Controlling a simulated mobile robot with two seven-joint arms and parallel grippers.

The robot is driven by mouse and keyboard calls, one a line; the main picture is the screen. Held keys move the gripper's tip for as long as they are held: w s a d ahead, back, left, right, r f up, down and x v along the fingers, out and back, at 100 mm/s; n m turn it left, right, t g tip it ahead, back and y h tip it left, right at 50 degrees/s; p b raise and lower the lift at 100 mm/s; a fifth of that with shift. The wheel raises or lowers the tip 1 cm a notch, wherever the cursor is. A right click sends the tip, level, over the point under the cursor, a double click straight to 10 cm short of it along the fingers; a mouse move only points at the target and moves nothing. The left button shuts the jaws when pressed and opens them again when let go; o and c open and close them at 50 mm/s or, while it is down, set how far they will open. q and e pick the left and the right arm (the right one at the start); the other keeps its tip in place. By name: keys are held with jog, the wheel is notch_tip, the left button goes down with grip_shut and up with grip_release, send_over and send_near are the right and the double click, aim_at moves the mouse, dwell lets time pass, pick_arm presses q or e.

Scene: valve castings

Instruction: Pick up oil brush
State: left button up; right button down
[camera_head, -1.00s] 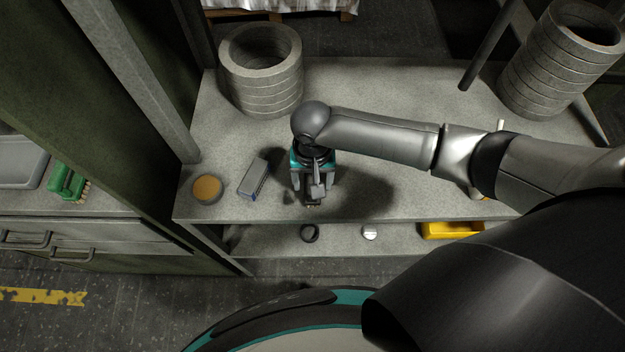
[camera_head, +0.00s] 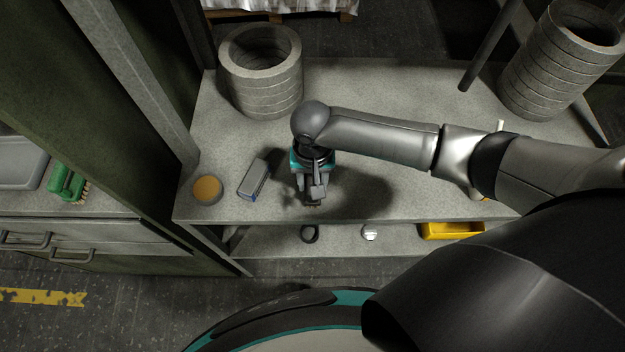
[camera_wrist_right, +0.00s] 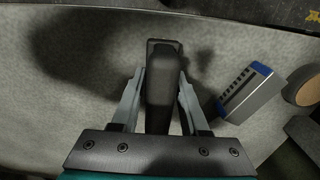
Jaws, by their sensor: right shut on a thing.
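The oil brush, as I take it, is the dark grey, long, block-like thing (camera_wrist_right: 162,90) in the right wrist view. It stands out between the two fingers. My right gripper (camera_head: 312,197) is shut on it, just above the front edge of the grey bench top; the fingers also show in the wrist view (camera_wrist_right: 160,82). In the head view the gripper hides most of the brush, and only a small dark end (camera_head: 314,204) shows below. I cannot tell whether it touches the bench. My left gripper is in neither view.
A grey block with blue ends (camera_head: 254,180) and a round tan-topped tin (camera_head: 207,189) lie left of the gripper. Ring stacks (camera_head: 262,85) (camera_head: 553,75) stand behind. A green brush (camera_head: 68,183) lies on the left cabinet. A yellow bin (camera_head: 452,230) sits on the lower shelf.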

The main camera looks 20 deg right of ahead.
jog(key=shift+r, duration=0.1)
notch_tip(320, 180, up, 20)
jog(key=p, duration=0.3)
jog(key=c, duration=0.9)
grip_release()
jog(key=shift+c, duration=0.2)
grip_shut()
jog(key=shift+f, duration=0.2)
